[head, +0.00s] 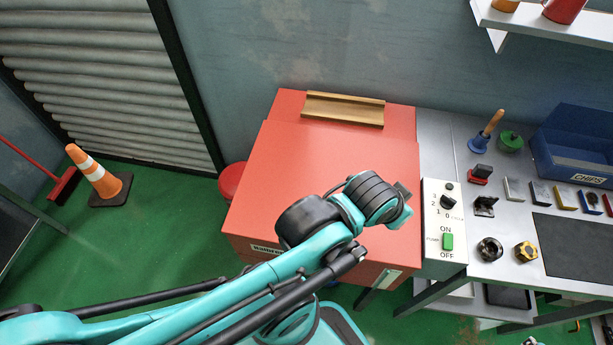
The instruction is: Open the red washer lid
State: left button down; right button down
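The red washer (255,242) stands in the middle of the head view, a box with a label on its front. Its flat red lid (310,160) lies down, closed as far as I can see. My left arm comes in from the lower left and covers the washer's front and the lid's front right part. The end of the arm, with what shows of my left gripper (403,190), is over the lid's right side. The fingers are mostly hidden, so I cannot tell their opening or whether they touch the lid. My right gripper is not in view.
An orange cone (95,177) stands on open green floor at left.

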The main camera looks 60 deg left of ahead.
aim_at(287, 163)
jog(key=u, duration=1.7)
jog(key=k+l, duration=0.1)
jog(key=l, duration=0.3)
jog(key=k+l, duration=0.15)
jog(key=l, duration=0.3)
jog(key=k+l+z, duration=0.1)
jog(key=l, duration=0.3)
